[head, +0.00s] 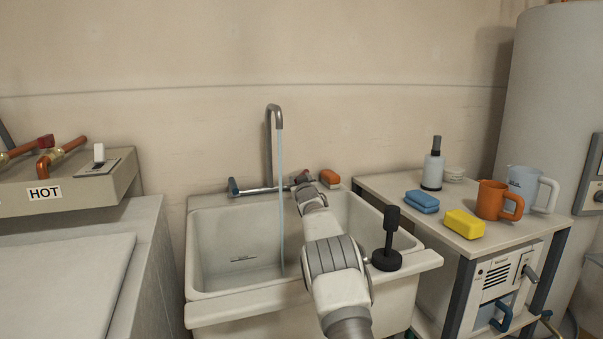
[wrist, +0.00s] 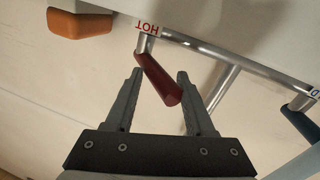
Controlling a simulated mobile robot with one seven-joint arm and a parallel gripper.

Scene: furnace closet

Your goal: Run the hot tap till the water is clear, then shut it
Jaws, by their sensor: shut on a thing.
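The tap's grey spout (head: 270,140) rises at the back of the white sink (head: 213,270). A thin, pale bluish stream of water (head: 281,210) runs from it into the basin; no brown tint shows. The red hot lever (wrist: 160,80), beside an upside-down HOT label (wrist: 148,28), sits between the fingers of my gripper (wrist: 160,77) in the wrist view, and the gripper is shut on it. In the head view my arm covers most of the hot side. The blue cold lever (head: 233,187) is at the left end of the tap bar.
An orange block (head: 330,178) lies on the sink's back right corner. A black plunger-shaped tool (head: 387,260) stands on the right rim. The right-hand table (head: 452,239) holds a bottle, sponges, an orange mug (head: 490,200) and a jug (head: 522,185). A HOT-marked shelf (head: 110,188) is at left.

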